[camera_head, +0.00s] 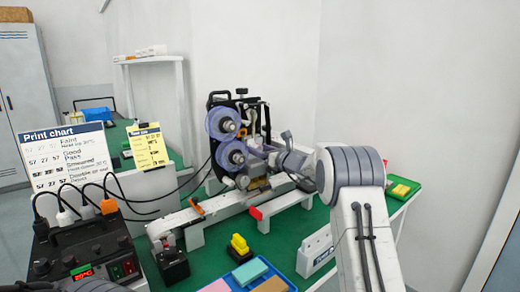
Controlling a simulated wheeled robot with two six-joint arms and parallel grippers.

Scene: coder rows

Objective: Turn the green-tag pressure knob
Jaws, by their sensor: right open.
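The coder machine (238,125) stands on the green table, with two purple-rimmed reels on its front. My right arm comes in from the lower right, and my right gripper (272,160) is at the machine's right side, close to the lower reel and print head. It is open; its fingertips are small and partly lost against the machine parts. I cannot make out a green-tagged pressure knob there; it may be hidden by the gripper. A small green tag (80,269) shows on the black control box (95,250) at the lower left.
A white conveyor (205,212) runs below the machine. A print chart (65,158) and cables are at left.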

